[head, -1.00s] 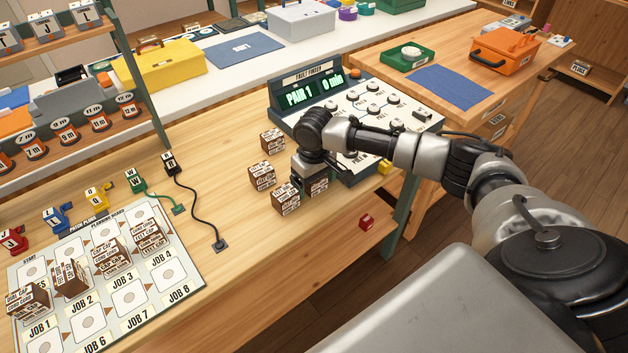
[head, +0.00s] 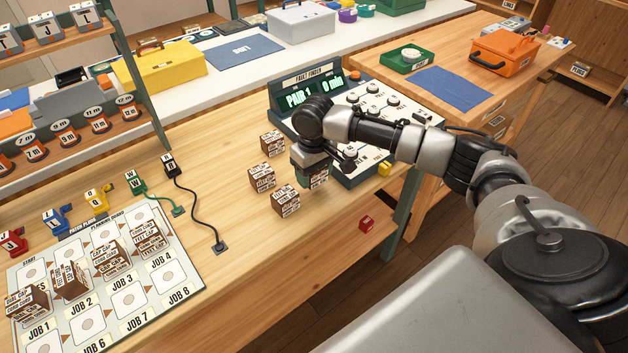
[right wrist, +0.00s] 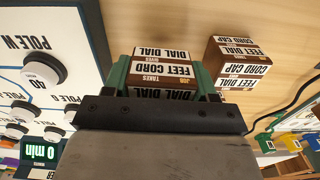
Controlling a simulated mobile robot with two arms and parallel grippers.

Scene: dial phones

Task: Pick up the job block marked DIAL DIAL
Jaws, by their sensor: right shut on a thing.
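My right gripper (head: 313,166) is shut on a brown and white job block (head: 317,180), and the block seems to hang a little above the bench. In the right wrist view the block (right wrist: 164,70) sits between the green fingers (right wrist: 165,82), with DIAL DIAL readable on its upper and lower labels and FEET CORD between them. The gripper body hides part of the block. My left gripper is not in view.
Other job blocks stand close by on the bench, one behind (head: 273,143), one to the left (head: 262,178) and one in front (head: 285,200). The fault finder (head: 365,120) is just behind the gripper. The planning board (head: 170,270) holds several blocks at the left.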

